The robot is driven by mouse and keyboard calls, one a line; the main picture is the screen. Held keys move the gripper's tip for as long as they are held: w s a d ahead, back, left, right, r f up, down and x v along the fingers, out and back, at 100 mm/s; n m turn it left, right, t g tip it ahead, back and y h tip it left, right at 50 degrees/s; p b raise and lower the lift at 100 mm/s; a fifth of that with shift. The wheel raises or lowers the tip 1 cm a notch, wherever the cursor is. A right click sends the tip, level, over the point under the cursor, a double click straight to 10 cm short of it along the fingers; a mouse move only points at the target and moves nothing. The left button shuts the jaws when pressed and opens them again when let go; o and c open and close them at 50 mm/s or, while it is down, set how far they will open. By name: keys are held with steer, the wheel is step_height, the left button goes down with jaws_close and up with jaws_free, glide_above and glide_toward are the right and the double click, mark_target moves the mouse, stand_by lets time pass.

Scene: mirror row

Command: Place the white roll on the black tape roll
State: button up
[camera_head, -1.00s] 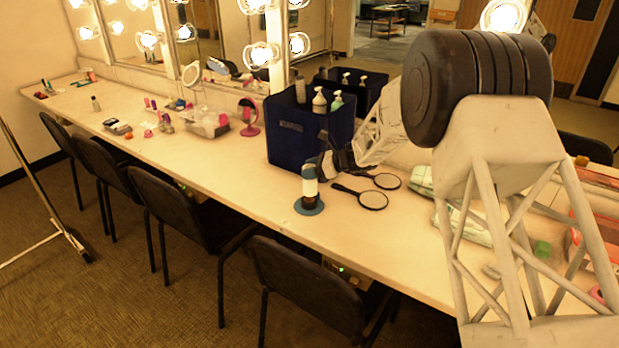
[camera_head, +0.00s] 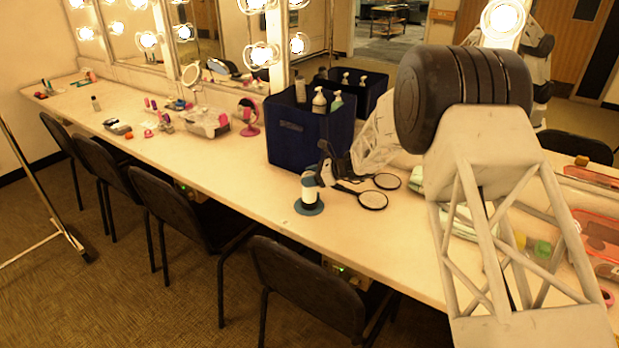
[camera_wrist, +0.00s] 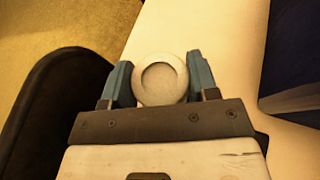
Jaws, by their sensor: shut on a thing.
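The white roll (camera_wrist: 160,80) shows end-on in the wrist view, a pale ring with a round recess, between the two blue fingers of my gripper (camera_wrist: 160,84). My gripper is shut on it. The white roll (camera_head: 309,196) shows there as a small pale patch just above the disc. I cannot make out the black tape roll now; the gripper and roll may hide it.
Two dark hand mirrors (camera_head: 372,200) lie right of the gripper. A dark blue bin (camera_head: 300,140) with pump bottles stands behind. A black chair (camera_head: 305,290) stands at the counter's front edge. The counter (camera_head: 240,190) left of the disc is clear.

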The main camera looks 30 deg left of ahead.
steer(key=shift+f, duration=0.2)
steer(key=o, duration=0.9)
steer(key=shift+o, duration=0.2)
steer(key=shift+r, duration=0.1)
steer(key=shift+r, duration=0.15)
steer(key=v, duration=1.2)
steer(key=shift+w, duration=0.1)
